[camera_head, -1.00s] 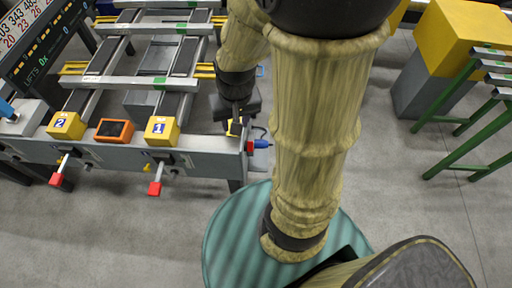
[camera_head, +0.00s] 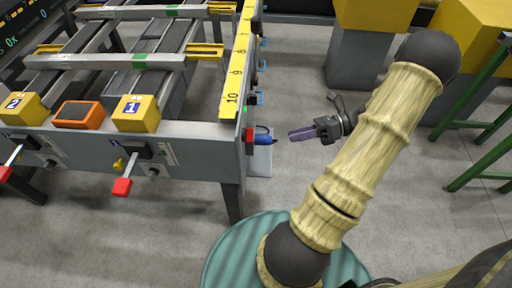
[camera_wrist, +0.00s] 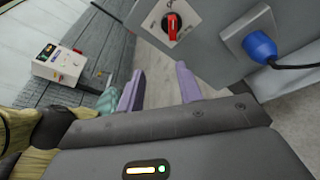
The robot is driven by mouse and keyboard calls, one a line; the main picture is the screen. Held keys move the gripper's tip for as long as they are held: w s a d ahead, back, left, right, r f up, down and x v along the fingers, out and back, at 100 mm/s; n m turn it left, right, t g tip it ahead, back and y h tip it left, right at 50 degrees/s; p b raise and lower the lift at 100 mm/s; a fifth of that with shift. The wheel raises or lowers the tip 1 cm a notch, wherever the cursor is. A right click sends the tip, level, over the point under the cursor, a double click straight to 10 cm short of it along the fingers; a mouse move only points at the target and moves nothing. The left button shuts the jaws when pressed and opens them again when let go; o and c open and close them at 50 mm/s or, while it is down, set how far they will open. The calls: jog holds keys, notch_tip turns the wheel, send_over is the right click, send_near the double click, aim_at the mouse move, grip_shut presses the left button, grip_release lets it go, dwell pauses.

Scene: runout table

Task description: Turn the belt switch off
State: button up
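A red rotary switch (camera_wrist: 172,26) sits on a white plate on the grey end panel in the wrist view. Its handle points roughly up and down in that picture; the plate's lettering is too small to read. In the head view the red switch (camera_head: 250,135) shows at the table's right end, beside a blue plug (camera_head: 264,140). My gripper (camera_head: 291,135) is to the right of the plug, its purple fingers pointing left at the table end. In the wrist view my gripper (camera_wrist: 160,70) has its fingers apart with nothing between them, short of the switch.
The blue plug (camera_wrist: 260,46) with a black cable sticks out right of the switch in the wrist view. A yellow ruler (camera_head: 237,80) runs along the table's right edge. Red-tipped levers (camera_head: 121,187) project from the front. Open floor lies right of the table.

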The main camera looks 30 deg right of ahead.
aim_at(248, 135)
jog(key=s+d+f+m+t+b, duration=0.1)
jog(key=d+f+m+t, duration=0.1)
jog(key=d+m+t, duration=0.1)
jog(key=shift+s+d+f+m+t+y+b, duration=0.3)
jog(key=shift+s+d+t+b, duration=0.15)
jog(key=shift+d, duration=0.6)
jog(key=shift+w+a, duration=0.1)
jog(key=shift+a, duration=0.05)
jog(key=b+x, duration=0.4)
jog(key=x, duration=1.3)
jog(key=shift+w, duration=0.1)
grip_shut()
